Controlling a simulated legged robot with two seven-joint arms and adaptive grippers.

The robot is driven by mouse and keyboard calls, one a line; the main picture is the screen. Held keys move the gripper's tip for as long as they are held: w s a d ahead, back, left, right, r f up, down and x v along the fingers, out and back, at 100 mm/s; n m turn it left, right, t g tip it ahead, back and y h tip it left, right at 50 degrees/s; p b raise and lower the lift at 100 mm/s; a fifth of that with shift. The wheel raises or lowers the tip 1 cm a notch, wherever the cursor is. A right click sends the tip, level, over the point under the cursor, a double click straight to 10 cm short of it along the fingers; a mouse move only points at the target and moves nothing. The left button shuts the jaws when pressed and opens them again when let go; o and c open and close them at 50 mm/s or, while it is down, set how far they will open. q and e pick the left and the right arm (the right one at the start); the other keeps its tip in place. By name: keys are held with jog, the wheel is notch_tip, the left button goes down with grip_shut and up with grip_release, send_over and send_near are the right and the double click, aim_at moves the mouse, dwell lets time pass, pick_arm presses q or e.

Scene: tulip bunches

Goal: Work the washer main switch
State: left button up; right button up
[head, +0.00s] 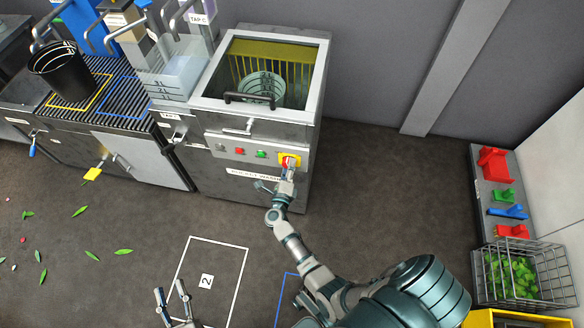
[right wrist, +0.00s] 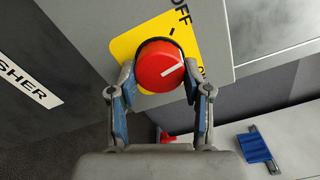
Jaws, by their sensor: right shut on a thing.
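The washer (head: 262,110) is a grey cabinet with an open-looking top bay and a front panel. Its main switch (head: 289,160) is a red knob on a yellow plate at the panel's right end. In the right wrist view the knob (right wrist: 160,66) has a white mark pointing right and slightly up, away from the OFF label and towards a partly hidden label. My right gripper (head: 288,170) is shut on the knob, one finger on each side, as the right wrist view (right wrist: 160,90) shows. My left gripper (head: 170,292) is open and empty low over the floor.
Small buttons (head: 238,151) line the panel left of the switch. A black bucket (head: 62,72) stands on the ribbed counter. A wire crate (head: 522,274) of green leaves is at right. The middle floor is mostly clear.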

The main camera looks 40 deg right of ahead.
pick_arm(q)
notch_tip(320, 180, down, 8)
jog(key=s+a+g+y+p, duration=0.1)
jog(key=s+a+g+p, duration=0.1)
jog(key=g, duration=0.4)
jog(key=shift+s+f+g+y+p, duration=0.15)
jog(key=shift+s+g+y+p, duration=0.1)
jog(key=shift+g+y+p, duration=0.25)
pick_arm(e)
jog(key=shift+a+n, duration=0.15)
jog(key=shift+n, duration=1.6)
jog(key=shift+a+n, duration=0.1)
jog(key=shift+n, duration=1.65)
jog(key=o, duration=1.1)
jog(key=shift+f, duration=0.1)
jog(key=shift+c, duration=0.2)
jog(key=shift+o, duration=0.5)
jog(key=shift+w, duration=0.15)
pick_arm(q)
jog(key=shift+w, duration=0.2)
jog(key=shift+s+f, duration=0.1)
